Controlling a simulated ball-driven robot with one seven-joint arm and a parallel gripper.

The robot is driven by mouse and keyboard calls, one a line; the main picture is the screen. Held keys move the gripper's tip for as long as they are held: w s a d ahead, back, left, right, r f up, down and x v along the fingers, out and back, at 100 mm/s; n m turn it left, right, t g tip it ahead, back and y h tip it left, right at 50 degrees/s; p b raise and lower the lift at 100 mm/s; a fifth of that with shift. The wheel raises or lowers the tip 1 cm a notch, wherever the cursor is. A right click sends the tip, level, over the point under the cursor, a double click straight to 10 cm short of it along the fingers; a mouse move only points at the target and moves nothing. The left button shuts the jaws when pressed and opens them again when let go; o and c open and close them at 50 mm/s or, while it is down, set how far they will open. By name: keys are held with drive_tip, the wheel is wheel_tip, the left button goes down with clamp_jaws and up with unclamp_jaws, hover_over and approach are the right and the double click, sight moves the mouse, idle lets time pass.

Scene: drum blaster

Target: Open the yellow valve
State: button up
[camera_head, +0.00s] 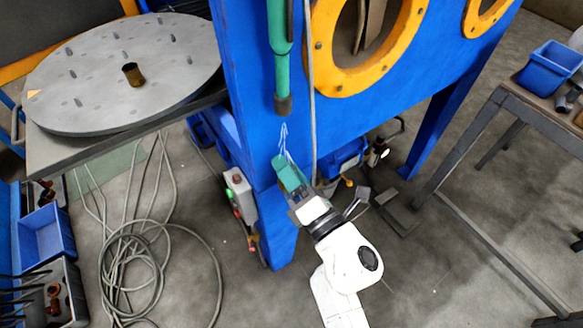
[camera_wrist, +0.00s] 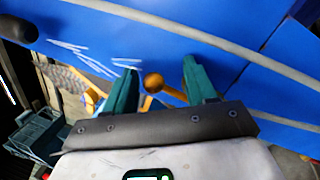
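My gripper (camera_head: 286,168) reaches up toward the lower front of the blue blaster cabinet (camera_head: 340,110) in the head view. In the wrist view its two teal fingers (camera_wrist: 162,76) stand wide apart and nothing is clamped. A yellow-orange ball knob (camera_wrist: 153,82) on a short yellow lever shows in the gap between the fingers, touching neither. I cannot tell how deep it lies between them. More yellow-orange metal (camera_wrist: 92,98) shows left of the left finger. In the head view a small orange part (camera_head: 348,182) shows right of the gripper; the lever's base is hidden.
A green-handled hose end (camera_head: 282,65) and a grey cable hang down the cabinet front above my gripper. A grey control box (camera_head: 240,195) with buttons stands left. A round turntable (camera_head: 120,75) is upper left, coiled cable (camera_head: 135,265) on the floor, a workbench (camera_head: 520,105) right.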

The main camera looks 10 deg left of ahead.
drive_tip(key=shift+a+f, duration=0.1)
drive_tip(key=shift+a, duration=0.05)
drive_tip(key=shift+s+d, duration=0.3)
drive_tip(key=shift+d, duration=0.1)
drive_tip(key=v, duration=1)
drive_tip(key=shift+f, duration=0.1)
